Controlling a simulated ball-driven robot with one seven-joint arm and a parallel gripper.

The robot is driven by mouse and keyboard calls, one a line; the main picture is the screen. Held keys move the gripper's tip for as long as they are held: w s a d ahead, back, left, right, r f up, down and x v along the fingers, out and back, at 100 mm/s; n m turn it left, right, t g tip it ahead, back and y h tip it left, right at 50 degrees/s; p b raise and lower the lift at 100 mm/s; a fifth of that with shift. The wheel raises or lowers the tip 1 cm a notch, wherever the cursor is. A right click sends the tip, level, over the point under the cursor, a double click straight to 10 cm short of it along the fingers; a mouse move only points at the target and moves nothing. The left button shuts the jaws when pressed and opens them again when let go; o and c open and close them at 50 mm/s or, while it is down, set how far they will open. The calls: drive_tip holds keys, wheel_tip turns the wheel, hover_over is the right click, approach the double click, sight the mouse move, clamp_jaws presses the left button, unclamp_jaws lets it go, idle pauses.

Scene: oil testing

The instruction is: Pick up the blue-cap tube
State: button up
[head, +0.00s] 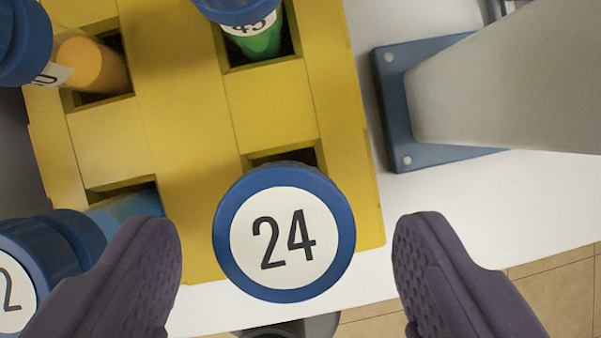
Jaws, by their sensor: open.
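A tube with a blue cap (331,268) stands in a yellow rack (180,150), near the rack's front right corner. Its cap has a white disc marked 24 and hides the tube's body from above. My gripper (288,252) is open, with one dark finger on each side of this cap. Clear gaps show between both fingers and the cap. Other blue-capped tubes stand in the rack: one with green content (258,42) at the top, one with orange content (85,65) at the upper left, and one (75,240) at the lower left, partly behind my left finger.
A grey post on a blue bolted base plate (393,110) stands on the white table (480,200), right of the rack. The table's edge runs below the rack, with tiled floor (560,290) beyond it. The lower-left tube is close to my left finger.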

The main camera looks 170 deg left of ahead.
drive_tip(key=b+x, duration=0.3)
drive_tip(key=x, duration=0.2)
drive_tip(key=shift+w, duration=0.15)
drive_tip(key=shift+r, duration=0.1)
drive_tip(key=c, duration=1.1)
